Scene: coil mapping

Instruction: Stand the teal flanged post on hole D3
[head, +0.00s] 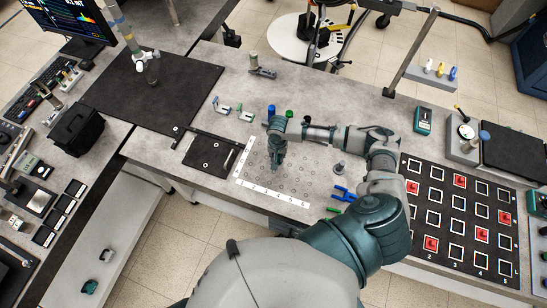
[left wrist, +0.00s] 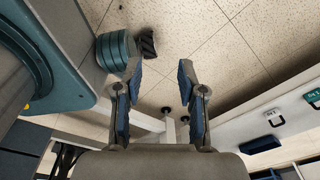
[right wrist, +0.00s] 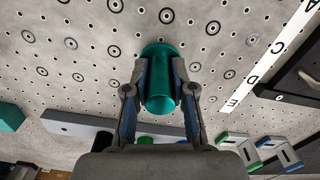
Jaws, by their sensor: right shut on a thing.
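The teal flanged post (right wrist: 160,78) is held between the fingers of my right gripper (right wrist: 160,92), over the perforated board (right wrist: 75,75). In the head view my right gripper (head: 275,163) points down over the left part of the board (head: 300,200). The post is too small and dark there to separate from the fingers. I cannot tell whether its lower end touches the board. The strip with row letters (right wrist: 262,66) shows C, D and E to the right of the post. Which hole is D3 is not readable. My left gripper (left wrist: 161,80) is open and empty above the floor.
A blue cylinder (head: 271,110) and a green one (head: 290,113) stand behind the board. Small brackets (head: 246,116) are at its back left. A blue clip (head: 343,192) lies at its right. A black grid board (head: 440,205) with red pieces is farther right. A black mat (head: 165,90) lies left.

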